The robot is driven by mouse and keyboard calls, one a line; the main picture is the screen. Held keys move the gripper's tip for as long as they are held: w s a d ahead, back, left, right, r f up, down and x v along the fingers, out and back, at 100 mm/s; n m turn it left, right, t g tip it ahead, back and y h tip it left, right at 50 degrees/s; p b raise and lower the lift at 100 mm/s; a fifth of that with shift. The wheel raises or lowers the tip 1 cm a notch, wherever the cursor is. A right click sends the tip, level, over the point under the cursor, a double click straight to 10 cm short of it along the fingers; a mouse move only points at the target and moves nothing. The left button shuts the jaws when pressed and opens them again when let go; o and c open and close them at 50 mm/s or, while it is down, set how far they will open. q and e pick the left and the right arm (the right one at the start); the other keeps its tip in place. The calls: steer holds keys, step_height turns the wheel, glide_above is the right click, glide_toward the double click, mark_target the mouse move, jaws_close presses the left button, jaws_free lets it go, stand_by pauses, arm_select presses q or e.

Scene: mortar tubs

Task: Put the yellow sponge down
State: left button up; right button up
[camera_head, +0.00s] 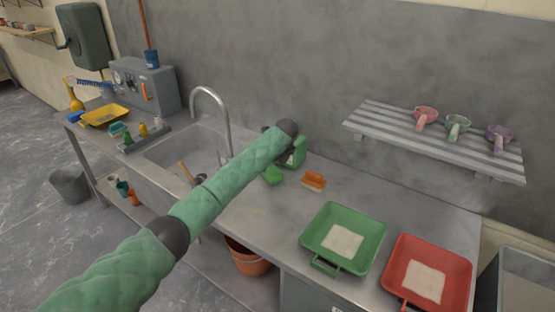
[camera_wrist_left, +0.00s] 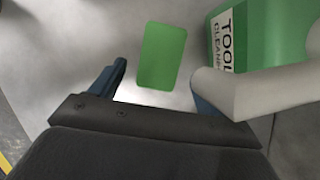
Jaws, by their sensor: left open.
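No plainly yellow sponge shows. A flat green block (camera_head: 272,175), perhaps a sponge seen on its green face, lies on the metal counter behind the sink's right end. In the left wrist view the green block (camera_wrist_left: 162,55) lies past and between the two blue fingers. My left gripper (camera_wrist_left: 160,80) is open, with a gap between each finger and the block. In the head view my left arm reaches across the sink, and its fingers are hidden. An orange-brown sponge-like block (camera_head: 313,181) lies to the right. My right gripper is not in view.
A green tray (camera_head: 344,217) and a red tray (camera_head: 430,252) sit to the right. The faucet (camera_head: 222,105) rises at the sink.

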arm_select(q)
steer(key=b+v, duration=0.1)
steer(key=v, duration=0.4)
steer(key=shift+r+b, duration=0.15)
steer(key=shift+b, duration=0.15)
steer(key=shift+s+d+r, duration=0.1)
steer(key=shift+r, duration=0.15)
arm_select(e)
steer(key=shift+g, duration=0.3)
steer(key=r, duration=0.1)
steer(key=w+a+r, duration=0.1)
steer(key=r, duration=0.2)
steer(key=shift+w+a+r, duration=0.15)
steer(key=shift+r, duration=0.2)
arm_select(q)
steer(key=shift+r, duration=0.15)
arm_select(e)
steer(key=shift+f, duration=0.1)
